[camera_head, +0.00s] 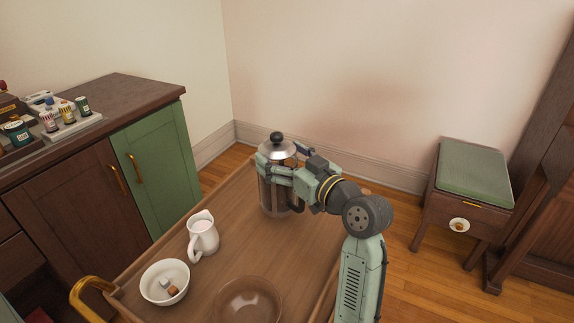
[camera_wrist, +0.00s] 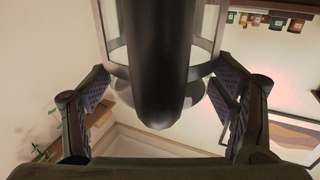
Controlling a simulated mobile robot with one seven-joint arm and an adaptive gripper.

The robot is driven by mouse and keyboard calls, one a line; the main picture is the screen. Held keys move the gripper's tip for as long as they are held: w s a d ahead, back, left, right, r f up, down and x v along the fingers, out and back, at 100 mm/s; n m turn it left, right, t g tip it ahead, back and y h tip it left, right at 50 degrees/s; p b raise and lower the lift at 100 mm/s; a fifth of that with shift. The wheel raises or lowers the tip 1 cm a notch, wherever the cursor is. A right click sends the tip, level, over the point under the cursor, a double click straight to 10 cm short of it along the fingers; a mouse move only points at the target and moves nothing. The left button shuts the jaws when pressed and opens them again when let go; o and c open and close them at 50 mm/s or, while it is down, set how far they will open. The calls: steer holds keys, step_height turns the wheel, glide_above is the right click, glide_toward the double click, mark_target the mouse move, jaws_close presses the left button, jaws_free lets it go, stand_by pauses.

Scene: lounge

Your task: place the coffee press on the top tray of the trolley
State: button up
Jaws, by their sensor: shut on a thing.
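The coffee press (camera_head: 276,197), a glass and metal pot with a shiny lid and black knob, is upright in my gripper (camera_head: 272,165) over the far end of the trolley's wooden top tray (camera_head: 232,237). I cannot tell for sure whether its base touches the tray. My gripper is shut on the press from the right, a finger on each side of its upper body. In the wrist view the press's dark handle (camera_wrist: 158,70) fills the middle, with the fingers at either side. My gripper hides part of the glass.
A white jug (camera_head: 203,238), a white bowl (camera_head: 165,282) with small cubes and a brown bowl (camera_head: 248,302) stand on the nearer tray. A cabinet (camera_head: 150,165) with pots is left; a green-topped stool (camera_head: 474,172) is right. Tray space between jug and press is bare.

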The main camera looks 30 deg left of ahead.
steer(key=shift+w+a+f, duration=0.1)
steer(key=shift+w, duration=1.25)
step_height(320, 180, down, 3)
steer(key=shift+s+f+b, duration=0.1)
steer(key=shift+f+b, duration=0.05)
steer(key=shift+b, duration=0.9)
steer(key=o, duration=2)
steer(key=shift+f, duration=0.1)
steer(key=shift+c, duration=0.2)
steer(key=b+v, duration=0.2)
steer(key=v, duration=1)
